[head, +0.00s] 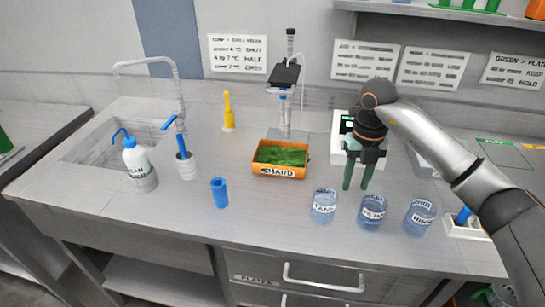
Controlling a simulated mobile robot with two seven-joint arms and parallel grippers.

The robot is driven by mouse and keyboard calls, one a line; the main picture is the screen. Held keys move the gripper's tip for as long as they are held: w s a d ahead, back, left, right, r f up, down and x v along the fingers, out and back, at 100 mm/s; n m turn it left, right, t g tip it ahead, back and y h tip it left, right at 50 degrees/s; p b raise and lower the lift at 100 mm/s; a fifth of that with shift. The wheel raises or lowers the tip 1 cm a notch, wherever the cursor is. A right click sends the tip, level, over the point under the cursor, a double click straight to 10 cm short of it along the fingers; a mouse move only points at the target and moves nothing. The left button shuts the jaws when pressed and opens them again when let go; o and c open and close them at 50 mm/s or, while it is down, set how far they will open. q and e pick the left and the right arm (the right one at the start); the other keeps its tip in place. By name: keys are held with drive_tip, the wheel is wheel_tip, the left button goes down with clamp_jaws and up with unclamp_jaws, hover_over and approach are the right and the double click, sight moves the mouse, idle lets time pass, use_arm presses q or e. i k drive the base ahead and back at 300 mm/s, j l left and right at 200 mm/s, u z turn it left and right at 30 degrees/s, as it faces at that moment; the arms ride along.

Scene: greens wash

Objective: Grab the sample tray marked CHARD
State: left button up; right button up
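The sample tray marked CHARD (279,171) is orange and holds green leaves. It sits on the grey counter in the middle of the head view, with its label facing me. My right gripper (355,187) hangs to the right of the tray and apart from it, with its green fingers pointing down. A gap shows between the fingers and nothing is seen in it. My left gripper is not in view.
Three labelled beakers, the nearest to the tray being the left beaker (324,207), stand in front. A blue cylinder (219,193) stands left of them. A stand (287,110) rises behind the tray. A wash bottle (137,162) and sink (110,140) are at left.

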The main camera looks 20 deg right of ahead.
sight(288, 159)
drive_tip(key=i+j+z, duration=0.1)
drive_tip(key=j, duration=0.2)
drive_tip(key=i+j+z, duration=0.1)
drive_tip(key=j, duration=0.25)
drive_tip(key=i+j+z, duration=0.1)
drive_tip(key=i, duration=0.25)
drive_tip(key=i+j+z, duration=0.1)
drive_tip(key=i, duration=0.25)
